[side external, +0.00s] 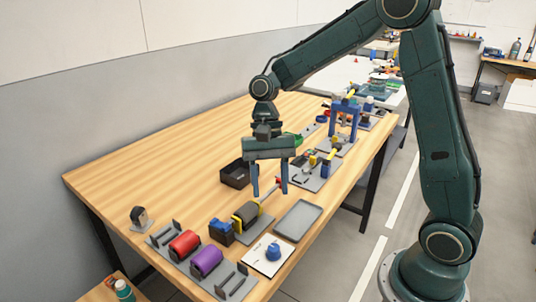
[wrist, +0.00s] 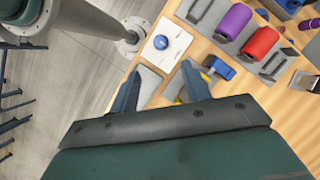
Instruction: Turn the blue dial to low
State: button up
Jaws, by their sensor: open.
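The blue dial (side external: 273,252) sits on a white square plate (side external: 262,264) near the front edge of the bench. In the wrist view the blue dial (wrist: 160,42) shows beyond my fingertips, on its white plate (wrist: 152,54). Small marks on the plate are too small to read, so the dial's setting is unclear. My gripper (side external: 270,192) is open and empty, pointing down above the bench, behind the dial and apart from it.
A red roll (side external: 184,243) and a purple roll (side external: 206,261) lie in a grey holder left of the dial. A grey tray (side external: 298,220) lies behind the dial. A black bin (side external: 235,174) and a blue frame (side external: 343,118) stand further back.

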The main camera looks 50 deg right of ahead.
aim_at(274, 246)
jog(key=shift+f, duration=0.2)
jog(key=x, duration=1.3)
jog(key=shift+s+a+f, duration=0.1)
jog(key=shift+a+f, duration=0.05)
jog(key=shift+f, duration=0.1)
jog(key=c, duration=1)
